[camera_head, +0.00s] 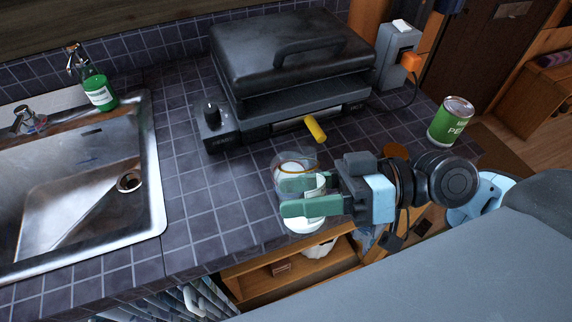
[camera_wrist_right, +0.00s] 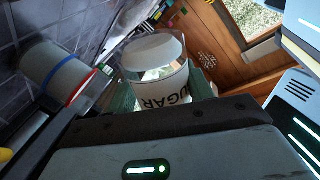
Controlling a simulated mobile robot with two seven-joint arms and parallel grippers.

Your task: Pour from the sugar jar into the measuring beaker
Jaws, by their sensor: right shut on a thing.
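My right gripper (camera_head: 292,197) has green fingers and is shut on the sugar jar (camera_head: 303,223), a clear jar with white contents, near the counter's front edge. In the right wrist view the jar (camera_wrist_right: 158,82) sits between the fingers, and its SUGAR label reads upside down. Its exact tilt is hard to tell. A clear round vessel, apparently the measuring beaker (camera_head: 296,161), shows just behind the jar and fingers, partly hidden by them. In the right wrist view the beaker (camera_wrist_right: 58,72) is at the left, with red and blue rings, apart from the jar. My left gripper is not in view.
A black contact grill (camera_head: 290,60) with a yellow-ended handle (camera_head: 316,129) stands behind the beaker. A green can (camera_head: 451,121) is to the right. A sink (camera_head: 75,190) and a green bottle (camera_head: 98,90) are to the left. Tiled counter (camera_head: 205,215) between is clear.

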